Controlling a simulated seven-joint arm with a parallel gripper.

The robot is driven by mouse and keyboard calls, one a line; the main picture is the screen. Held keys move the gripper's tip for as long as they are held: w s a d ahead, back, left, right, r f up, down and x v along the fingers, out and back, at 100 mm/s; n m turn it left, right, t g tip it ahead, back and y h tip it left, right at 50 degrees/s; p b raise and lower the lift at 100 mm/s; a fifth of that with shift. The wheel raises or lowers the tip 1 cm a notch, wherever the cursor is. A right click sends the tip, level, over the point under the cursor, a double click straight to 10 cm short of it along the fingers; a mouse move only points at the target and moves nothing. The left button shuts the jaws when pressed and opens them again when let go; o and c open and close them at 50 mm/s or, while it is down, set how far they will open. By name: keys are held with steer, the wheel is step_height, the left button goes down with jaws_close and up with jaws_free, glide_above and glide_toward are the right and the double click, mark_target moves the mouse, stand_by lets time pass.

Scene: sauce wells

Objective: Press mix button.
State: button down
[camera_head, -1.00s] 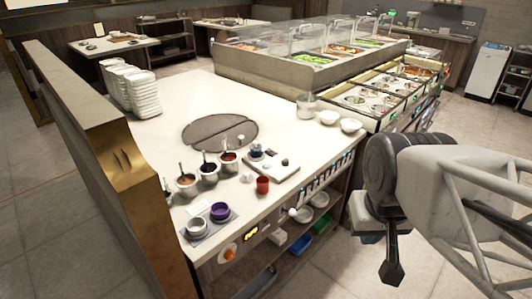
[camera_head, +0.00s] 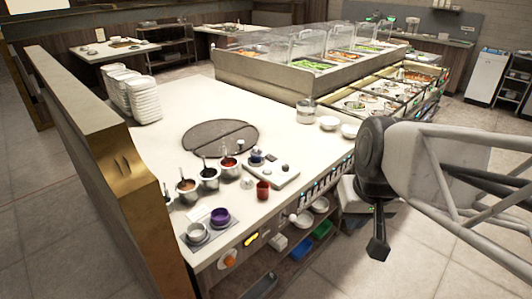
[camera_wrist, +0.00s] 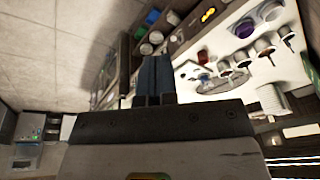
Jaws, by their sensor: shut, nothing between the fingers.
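I cannot tell which control is the mix button. A white board (camera_head: 275,172) on the counter bears a dark-and-blue piece (camera_head: 256,157) and a small dark knob. The counter's front has an orange round knob (camera_head: 229,261), a lit yellow display (camera_head: 251,239) and a row of small controls (camera_head: 325,180). My gripper (camera_head: 377,249) is shut and empty, out in front of the counter to its right, clear of all of these. In the wrist view my gripper's fingers (camera_wrist: 154,72) are together, and the yellow display (camera_wrist: 208,16) shows above and to the right.
Near the board stand a red cup (camera_head: 263,190) and several sauce pots with ladles (camera_head: 209,177). A purple bowl (camera_head: 219,216) sits on a grey tray. A round dark plate (camera_head: 220,135) is set in the counter. Shelves below hold bowls and bins (camera_head: 322,229).

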steer(key=w+a+n+y, duration=0.1)
steer(key=w+a+y, duration=0.3)
steer(key=w, duration=1.1)
steer(key=t+y, duration=0.2)
steer(key=t, duration=0.1)
glide_above(268, 171)
step_height(268, 171, down, 16)
steer(key=shift+w+d, duration=0.1)
steer(key=shift+f, duration=0.1)
steer(key=shift+f, duration=4.3)
